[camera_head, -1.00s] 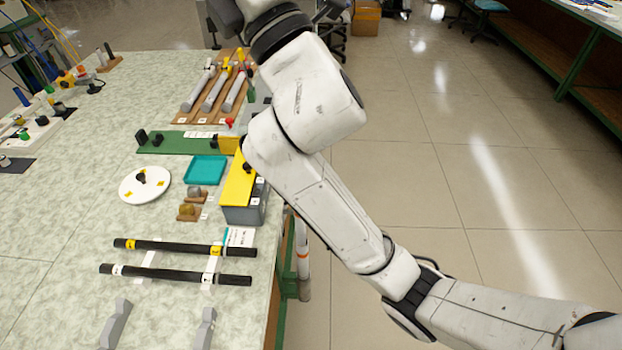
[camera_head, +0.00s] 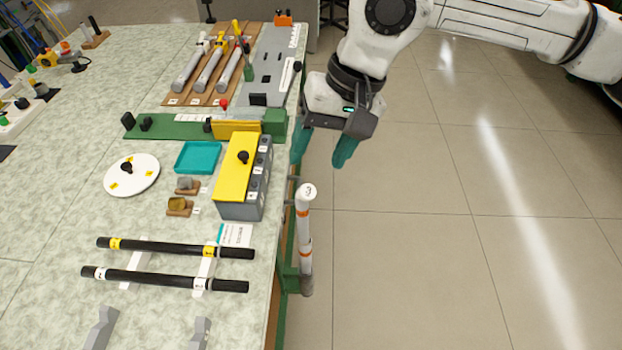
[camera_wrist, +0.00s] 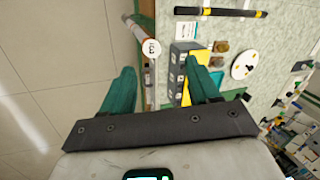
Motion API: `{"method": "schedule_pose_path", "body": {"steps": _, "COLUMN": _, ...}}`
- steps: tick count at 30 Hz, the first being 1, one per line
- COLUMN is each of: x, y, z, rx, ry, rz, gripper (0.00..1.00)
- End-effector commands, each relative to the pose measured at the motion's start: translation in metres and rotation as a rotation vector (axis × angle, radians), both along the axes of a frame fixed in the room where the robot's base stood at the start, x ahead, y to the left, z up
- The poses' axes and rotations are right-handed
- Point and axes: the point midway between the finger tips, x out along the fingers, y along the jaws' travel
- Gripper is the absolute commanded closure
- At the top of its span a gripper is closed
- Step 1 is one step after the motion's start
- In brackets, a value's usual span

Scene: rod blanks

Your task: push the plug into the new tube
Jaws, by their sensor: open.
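My gripper (camera_head: 322,156) is open and empty, its teal fingers pointing down beside the table's right edge. It also shows in the wrist view (camera_wrist: 160,85). An upright white tube with orange bands (camera_head: 304,235) is held at the table's side, below the gripper and apart from it. Its marked white top end shows in the wrist view (camera_wrist: 151,47), between the fingers in the picture. Two black rods, one with a yellow label (camera_head: 180,248) and one with white labels (camera_head: 165,280), lie across white supports. I cannot tell which piece is the plug.
A grey box with a yellow lid (camera_head: 236,170) stands near the table edge. A green fixture (camera_head: 170,127), teal tray (camera_head: 198,157), white disc (camera_head: 132,175) and wooden rack of grey tubes (camera_head: 190,90) are around it. The floor on the right is clear.

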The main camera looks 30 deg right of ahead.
Motion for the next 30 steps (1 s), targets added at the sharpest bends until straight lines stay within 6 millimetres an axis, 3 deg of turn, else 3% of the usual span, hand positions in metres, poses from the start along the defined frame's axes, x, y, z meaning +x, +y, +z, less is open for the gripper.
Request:
{"method": "schedule_pose_path", "body": {"steps": 3, "x": -0.001, "y": -0.009, "z": -0.011, "rx": -0.042, "ry": 0.011, "rz": 0.008, "gripper": 0.39}}
{"method": "schedule_pose_path", "body": {"steps": 12, "x": 0.003, "y": 0.003, "z": -0.050, "rx": -0.039, "ry": 0.011, "rz": 0.006, "gripper": 0.39}}
{"method": "schedule_pose_path", "body": {"steps": 19, "x": 0.005, "y": 0.007, "z": -0.064, "rx": -0.036, "ry": 0.011, "rz": 0.006, "gripper": 0.39}}
{"method": "schedule_pose_path", "body": {"steps": 30, "x": 0.011, "y": 0.018, "z": -0.106, "rx": -0.037, "ry": 0.011, "rz": 0.006, "gripper": 0.39}}
